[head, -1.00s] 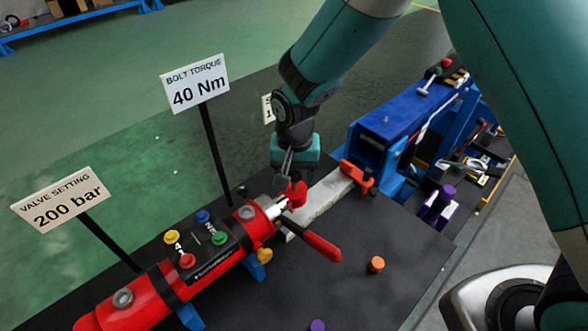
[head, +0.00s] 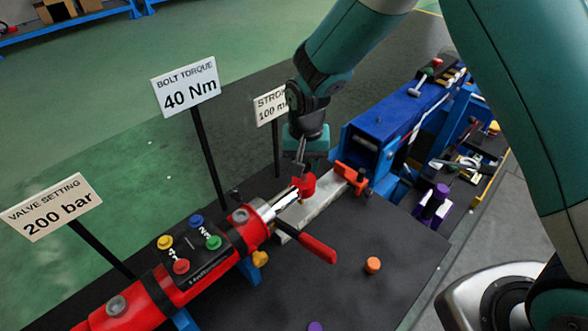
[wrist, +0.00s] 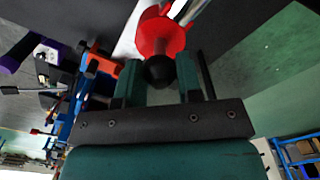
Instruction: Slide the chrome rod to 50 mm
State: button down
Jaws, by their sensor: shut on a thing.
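The chrome rod (head: 286,199) sticks out of the end of the red cylinder (head: 218,244) in the head view. A red end piece (head: 307,184) sits at the rod's outer end. My gripper (head: 301,174) is above this end piece. In the wrist view, the fingers of my gripper (wrist: 160,78) are closed around a black knob (wrist: 159,71) on the red end piece (wrist: 160,34). Part of the chrome rod (wrist: 187,10) shows behind it at the top edge. No scale reading on the rod is legible.
A red lever handle (head: 317,249) juts out near the cylinder end. A pale bar (head: 325,197) runs under the rod towards an orange clamp (head: 351,178) and the blue housing (head: 384,130). A partly hidden stroke sign (head: 269,107) stands behind my arm.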

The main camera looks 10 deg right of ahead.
jog(key=shift+d, duration=0.1)
jog(key=c, duration=0.8)
grip_release()
notch_tip(320, 180, up, 18)
jog(key=b, duration=0.3)
jog(key=shift+f, duration=0.25)
jog(key=s+d+n+y, duration=0.1)
jog(key=s+n, duration=0.2)
jog(key=s, duration=0.5)
jog(key=s+d+r+n+y, duration=0.1)
jog(key=s+n, duration=0.2)
jog(key=s, duration=0.5)
jog(key=s+d+r+n+y, duration=0.1)
jog(key=s+n+y, duration=0.1)
jog(key=s, duration=0.6)
jog(key=shift+s+d+r+n, duration=0.15)
jog(key=shift+s+n, duration=0.2)
jog(key=shift+n, duration=0.35)
